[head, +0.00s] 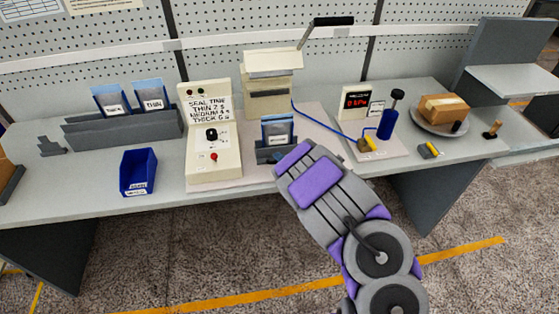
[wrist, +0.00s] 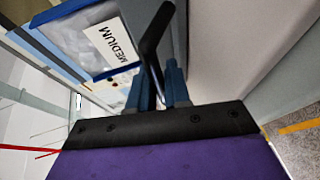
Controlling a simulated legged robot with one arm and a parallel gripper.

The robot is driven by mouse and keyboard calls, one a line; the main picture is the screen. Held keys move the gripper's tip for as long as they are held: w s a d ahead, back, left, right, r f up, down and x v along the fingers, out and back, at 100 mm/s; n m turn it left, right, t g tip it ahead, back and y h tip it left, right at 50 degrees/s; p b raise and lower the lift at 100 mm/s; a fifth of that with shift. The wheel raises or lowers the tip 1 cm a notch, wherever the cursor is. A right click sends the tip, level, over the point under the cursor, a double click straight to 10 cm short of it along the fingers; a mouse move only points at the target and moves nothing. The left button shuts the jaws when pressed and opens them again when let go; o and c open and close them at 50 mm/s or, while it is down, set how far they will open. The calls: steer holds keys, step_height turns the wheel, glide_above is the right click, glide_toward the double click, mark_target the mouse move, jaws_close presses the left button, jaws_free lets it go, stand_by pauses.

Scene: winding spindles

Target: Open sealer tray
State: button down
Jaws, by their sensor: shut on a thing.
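The sealer (head: 270,85) is a cream box with a raised black-handled lever, standing at the back middle of the bench. In front of it a dark grey tray (head: 266,154) holds blue-edged packets (head: 278,128) upright. The wrist view shows a packet labelled MEDIUM (wrist: 95,45) close up. My gripper (head: 283,156) is at the tray's front in the head view, its fingertips hidden by my own arm. In the wrist view my gripper (wrist: 160,88) has its blue-grey fingers shut on a bent black handle (wrist: 150,42). Where this handle joins the tray is hard to tell.
Left of the sealer stand a control panel (head: 214,145) with a settings note, a blue bin (head: 138,174) and a grey rack (head: 125,130) of packets. To the right are a red-digit display (head: 357,100), a blue cylinder (head: 388,122) and a brown package (head: 444,107).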

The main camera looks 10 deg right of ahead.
steer(key=shift+s+f, duration=0.2)
steer(key=shift+s, duration=0.6)
steer(key=c, duration=1.2)
jaws_free()
steer(key=shift+w, duration=0.1)
steer(key=shift+o, duration=0.2)
steer(key=shift+r, duration=0.1)
steer(key=p+v, duration=1.2)
steer(key=v, duration=0.5)
steer(key=shift+d, duration=0.15)
